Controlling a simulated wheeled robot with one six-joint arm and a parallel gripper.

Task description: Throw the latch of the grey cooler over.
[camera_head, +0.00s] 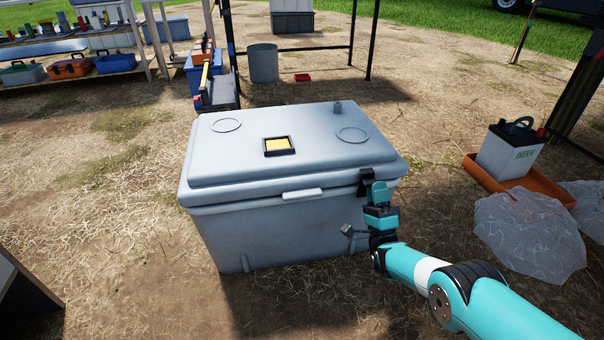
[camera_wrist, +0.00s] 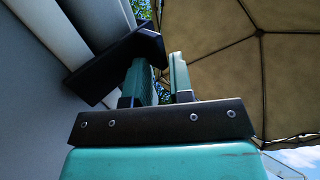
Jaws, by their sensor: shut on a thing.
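The grey cooler (camera_head: 270,225) stands on the ground in the middle of the head view, its lid (camera_head: 310,150) down. Its black latch (camera_head: 365,183) is at the right of the front face, by the lid's rim. In the wrist view the latch (camera_wrist: 112,62) juts out from the cooler's wall as a dark angled piece. My gripper (camera_head: 380,192) is at the latch, fingers pointing up, and is shut on it. In the wrist view my gripper's teal fingers (camera_wrist: 160,78) meet the latch's outer end; the exact contact is partly hidden behind the near finger.
A small grey fitting (camera_head: 347,231) sticks out low on the cooler's front. At the right are a battery (camera_head: 510,150) in an orange tray (camera_head: 478,175) and a clear plastic bag (camera_head: 530,235). A bucket (camera_head: 263,63) and shelves stand behind. The ground at front left is mostly clear.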

